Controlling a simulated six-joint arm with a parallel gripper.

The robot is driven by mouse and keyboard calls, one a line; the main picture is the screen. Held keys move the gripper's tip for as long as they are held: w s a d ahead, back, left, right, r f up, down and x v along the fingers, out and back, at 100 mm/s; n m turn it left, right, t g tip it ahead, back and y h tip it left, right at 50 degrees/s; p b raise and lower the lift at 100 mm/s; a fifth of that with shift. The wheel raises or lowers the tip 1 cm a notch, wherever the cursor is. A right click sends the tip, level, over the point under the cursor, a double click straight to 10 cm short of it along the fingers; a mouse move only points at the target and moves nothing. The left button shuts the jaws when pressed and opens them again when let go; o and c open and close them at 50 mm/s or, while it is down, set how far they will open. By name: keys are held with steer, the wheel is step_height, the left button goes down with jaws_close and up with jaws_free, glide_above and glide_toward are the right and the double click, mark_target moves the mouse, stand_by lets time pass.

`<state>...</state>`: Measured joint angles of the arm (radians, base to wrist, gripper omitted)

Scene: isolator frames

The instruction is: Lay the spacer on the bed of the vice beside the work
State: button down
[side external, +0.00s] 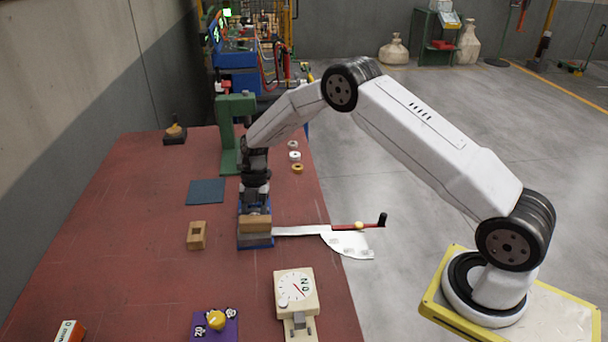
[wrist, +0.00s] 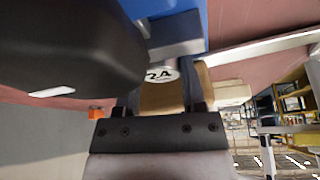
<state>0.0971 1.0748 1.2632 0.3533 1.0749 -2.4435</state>
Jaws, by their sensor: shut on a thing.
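The vice (side external: 256,241) is blue with grey jaws, and it shows at the top of the wrist view (wrist: 219,22). The work, a tan wooden block (side external: 256,223), sits at its jaws. My gripper (side external: 256,207) is down at the vice, just behind the block. In the wrist view my gripper (wrist: 160,100) is shut on what looks like the spacer (wrist: 162,75), a pale round face marked 2A. Its lower part is hidden, and I cannot tell whether it touches the vice bed. I cannot make the spacer out in the side view.
A long handle with a red and black end (side external: 370,224) reaches right from the vice. A holed wooden block (side external: 197,235) and a blue mat (side external: 206,192) lie left. A dial box (side external: 296,292) stands in front. Several small rings (side external: 295,156) lie behind.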

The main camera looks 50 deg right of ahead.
steer(key=shift+f, duration=0.1)
steer(key=shift+c, duration=0.9)
jaws_free()
steer(key=v, duration=1.2)
steer(key=s+a+r+m+t+h, duration=0.1)
steer(key=s+m+t+h, duration=0.1)
steer(key=s+m, duration=1)
steer(key=s+a+r+m+t+h, duration=0.1)
steer(key=s+a+m+t, duration=0.1)
steer(key=s+m, duration=1)
steer(key=shift+s+a+t+h, duration=0.3)
steer(key=shift+s+t+h, duration=0.1)
steer(key=shift+s, duration=0.7)
